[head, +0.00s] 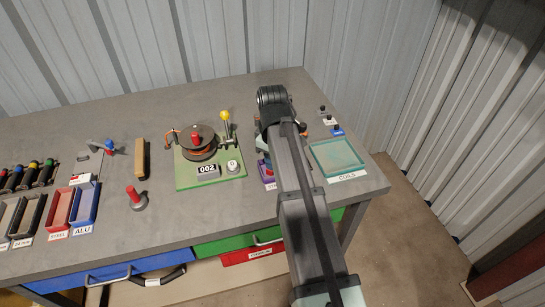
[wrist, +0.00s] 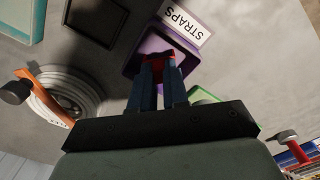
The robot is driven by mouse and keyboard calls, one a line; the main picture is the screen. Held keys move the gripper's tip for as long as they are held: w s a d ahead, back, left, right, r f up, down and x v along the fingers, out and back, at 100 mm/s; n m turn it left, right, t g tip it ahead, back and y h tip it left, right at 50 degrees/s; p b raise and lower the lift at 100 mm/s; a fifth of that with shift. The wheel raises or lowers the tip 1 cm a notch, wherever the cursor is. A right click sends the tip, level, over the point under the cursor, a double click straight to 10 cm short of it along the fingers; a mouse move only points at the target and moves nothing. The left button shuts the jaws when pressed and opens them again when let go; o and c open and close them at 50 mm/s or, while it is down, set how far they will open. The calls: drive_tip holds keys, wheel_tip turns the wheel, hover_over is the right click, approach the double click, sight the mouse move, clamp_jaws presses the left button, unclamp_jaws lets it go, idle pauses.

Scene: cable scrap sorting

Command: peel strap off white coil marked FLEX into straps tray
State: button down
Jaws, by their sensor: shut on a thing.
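My gripper (wrist: 159,66) is shut on a small red piece (wrist: 158,60), which looks like a strap. Its blue fingers point into the purple straps tray (wrist: 146,47), which has a white STRAPS label. Whether the red piece touches the tray floor I cannot tell. The white coil (wrist: 68,95) lies on the table to the left in the wrist view, apart from the gripper.
A teal tray marked COILS (head: 338,155) stands to the right of my arm. A green board with a reel (head: 203,150) stands to the left. A dark square (wrist: 96,20) lies near the purple tray. Small black-knobbed pieces (head: 329,120) stand at the back right.

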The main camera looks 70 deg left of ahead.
idle(0.3)
drive_tip(key=c, duration=1.1)
unclamp_jaws()
drive_tip(key=shift+o, duration=0.2)
drive_tip(key=shift+r, duration=3.5)
